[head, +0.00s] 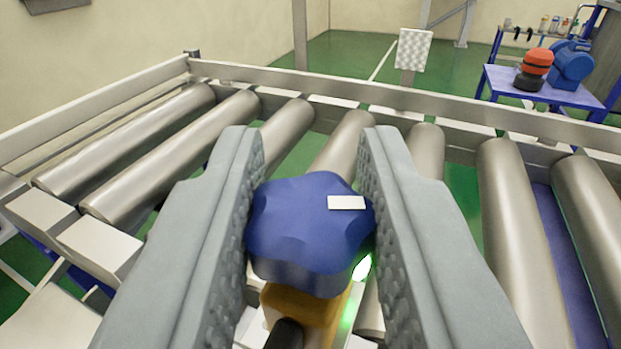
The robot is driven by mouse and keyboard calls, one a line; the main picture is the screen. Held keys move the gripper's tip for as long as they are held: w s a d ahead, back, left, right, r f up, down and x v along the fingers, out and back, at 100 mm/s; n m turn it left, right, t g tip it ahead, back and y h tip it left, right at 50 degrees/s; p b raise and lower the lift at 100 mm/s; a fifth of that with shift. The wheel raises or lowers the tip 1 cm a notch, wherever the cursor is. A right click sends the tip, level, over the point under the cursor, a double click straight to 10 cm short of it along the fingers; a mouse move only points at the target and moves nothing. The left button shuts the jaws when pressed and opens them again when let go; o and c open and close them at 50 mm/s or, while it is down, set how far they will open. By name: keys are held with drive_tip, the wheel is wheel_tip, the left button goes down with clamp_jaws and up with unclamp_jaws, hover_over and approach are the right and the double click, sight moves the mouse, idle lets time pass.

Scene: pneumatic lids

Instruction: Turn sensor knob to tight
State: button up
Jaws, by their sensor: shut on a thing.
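The sensor knob (303,228) is a blue, lobed knob with a small white mark (346,202) on the right part of its top. It sits on a yellow sensor body (300,305), which has a dark part at its lower end and is partly hidden below the knob. A green light glows beside the body on the right. My gripper (308,150) has its two grey, textured fingers on either side of the knob, and it is shut on the knob. The fingertips reach past the knob's far side.
A roller conveyor with several metal rollers (510,215) and a pale side rail (330,90) lies around and beyond the knob. A patterned white plate (413,50) stands behind the rail. A blue table (545,88) with red and blue items is at the back right.

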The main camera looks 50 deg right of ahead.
drive_tip(key=m+g+h, duration=0.2)
drive_tip(key=m+g, duration=0.1)
drive_tip(key=g, duration=0.1)
drive_tip(key=shift+w+h, duration=0.1)
drive_tip(key=shift+h, duration=0.3)
drive_tip(key=m+g, duration=0.2)
drive_tip(key=g, duration=0.1)
drive_tip(key=m+g+h, duration=0.1)
drive_tip(key=m+g, duration=0.2)
drive_tip(key=g, duration=0.1)
drive_tip(key=shift+f+h, duration=0.1)
drive_tip(key=shift+h, duration=0.2)
drive_tip(key=m+g, duration=0.2)
drive_tip(key=g, duration=0.1)
drive_tip(key=m+g+y, duration=0.1)
drive_tip(key=m+g, duration=0.1)
drive_tip(key=g, duration=0.1)
drive_tip(key=shift+m+g+y, duration=0.6)
drive_tip(key=shift+m+g, duration=0.3)
drive_tip(key=shift+g, duration=0.6)
drive_tip(key=shift+m+g, duration=0.3)
drive_tip(key=o, duration=1)
